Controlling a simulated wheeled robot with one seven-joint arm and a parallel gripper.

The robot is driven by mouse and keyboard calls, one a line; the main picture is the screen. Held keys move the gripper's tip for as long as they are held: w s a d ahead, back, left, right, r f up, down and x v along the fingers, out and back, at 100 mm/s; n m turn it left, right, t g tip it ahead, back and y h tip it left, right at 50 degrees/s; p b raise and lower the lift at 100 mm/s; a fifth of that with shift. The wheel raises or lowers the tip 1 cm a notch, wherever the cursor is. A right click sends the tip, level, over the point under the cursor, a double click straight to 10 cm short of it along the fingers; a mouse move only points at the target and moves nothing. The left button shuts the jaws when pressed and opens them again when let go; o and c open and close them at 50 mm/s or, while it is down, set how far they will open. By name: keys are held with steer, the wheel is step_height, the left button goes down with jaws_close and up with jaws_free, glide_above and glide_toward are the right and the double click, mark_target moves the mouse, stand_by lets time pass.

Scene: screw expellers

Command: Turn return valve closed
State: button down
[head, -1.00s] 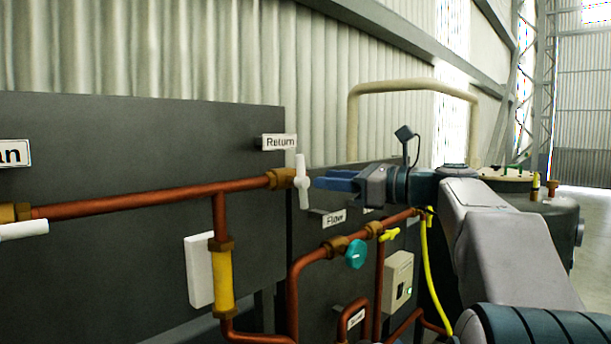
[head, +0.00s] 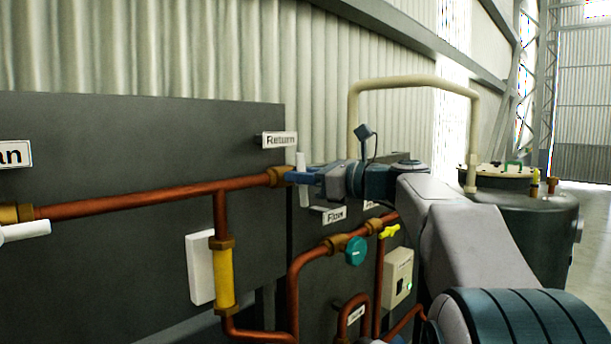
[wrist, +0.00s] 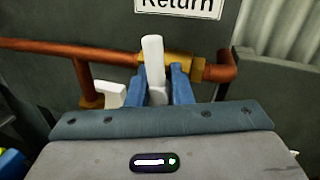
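The return valve has a white handle (head: 302,162) that stands upright on a brass fitting in a copper pipe, under the "Return" sign (head: 280,140). My gripper (head: 296,177) is at the valve in the head view, its blue fingers level with the middle of the handle. In the wrist view the white handle (wrist: 153,62) rises between the two blue fingers of my gripper (wrist: 162,82). The fingers stand apart on either side of it, and I see a small gap on the left. The handle's lower part is hidden by the gripper.
Another white handle (head: 25,231) lies horizontal at the far left. A teal knob (head: 355,251) and a yellow handle (head: 389,231) sit below the gripper near the "Flow" sign (head: 334,215). Copper pipes run along the dark panel (head: 130,140).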

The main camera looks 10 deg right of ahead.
steer(key=shift+r, duration=0.1)
steer(key=shift+d+r+m+p, duration=0.1)
steer(key=shift+m+p, duration=0.4)
steer(key=shift+p, duration=0.5)
steer(key=shift+m, duration=0.3)
steer(key=c, duration=1.4)
jaws_free()
steer(key=shift+w+d+f, duration=0.1)
steer(key=shift+f, duration=0.1)
steer(key=shift+o, duration=0.2)
steer(key=b+v, duration=0.1)
steer(key=v, duration=1.2)
steer(key=shift+s+d+f, duration=0.25)
steer(key=shift+s, duration=0.1)
steer(key=shift+r, duration=0.1)
